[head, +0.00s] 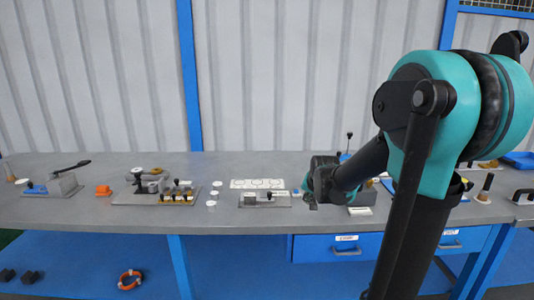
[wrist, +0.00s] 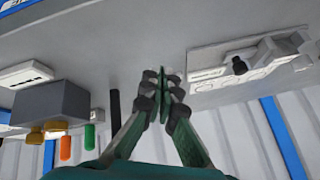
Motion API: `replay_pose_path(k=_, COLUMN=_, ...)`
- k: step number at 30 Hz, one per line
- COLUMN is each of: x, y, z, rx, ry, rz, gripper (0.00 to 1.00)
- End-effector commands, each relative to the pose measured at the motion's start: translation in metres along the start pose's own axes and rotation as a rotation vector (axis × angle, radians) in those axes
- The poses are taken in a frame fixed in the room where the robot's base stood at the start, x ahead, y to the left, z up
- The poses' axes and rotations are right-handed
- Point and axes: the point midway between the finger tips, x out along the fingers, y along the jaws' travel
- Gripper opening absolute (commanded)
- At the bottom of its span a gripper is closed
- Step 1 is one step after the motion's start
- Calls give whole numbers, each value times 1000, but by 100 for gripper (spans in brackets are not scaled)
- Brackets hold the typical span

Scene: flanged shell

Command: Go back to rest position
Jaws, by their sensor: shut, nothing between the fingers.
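My gripper (wrist: 163,92) is shut, with its two fingertips together and nothing between them. In the wrist view the grey bench top (wrist: 130,40) lies beyond the fingertips, and no object touches them. In the head view my gripper (head: 311,204) is low over the workbench (head: 130,225), right of centre. My arm reaches to it from the right and hides part of the bench. I cannot tell the exact gap between the fingertips and the bench top.
A plate with a grey fixture (head: 265,201) lies just left of my gripper. The wrist view shows a grey block (wrist: 50,103) with coloured handles at left. A corrugated wall (head: 270,70) stands behind.

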Motion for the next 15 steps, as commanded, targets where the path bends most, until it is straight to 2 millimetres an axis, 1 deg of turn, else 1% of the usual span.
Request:
replay_pose_path(k=1, x=-12, y=17, z=28, rx=-47, ry=-25, rz=17, gripper=0)
replay_pose_path(k=2, x=-18, y=26, z=44, rx=-77, ry=-41, rz=27, gripper=0)
replay_pose_path(k=3, x=-26, y=38, z=65, rx=-119, ry=-63, rz=39, gripper=0)
replay_pose_path(k=5, x=-37, y=56, z=97, rx=-178, ry=-97, rz=55, gripper=0)
replay_pose_path(k=6, x=-43, y=67, z=118, rx=-217, ry=-119, rz=65, gripper=0)
replay_pose_path(k=8, x=-52, y=84, z=147, rx=-270, ry=-151, rz=76, gripper=0)
replay_pose_path(k=9, x=-57, y=93, z=165, rx=-302, ry=-172, rz=83, gripper=0)
replay_pose_path(k=12, x=-66, y=113, z=201, rx=-367, ry=-212, rz=94, gripper=0)
replay_pose_path(k=15, x=-71, y=125, z=223, rx=-410, ry=-239, rz=100, gripper=0)
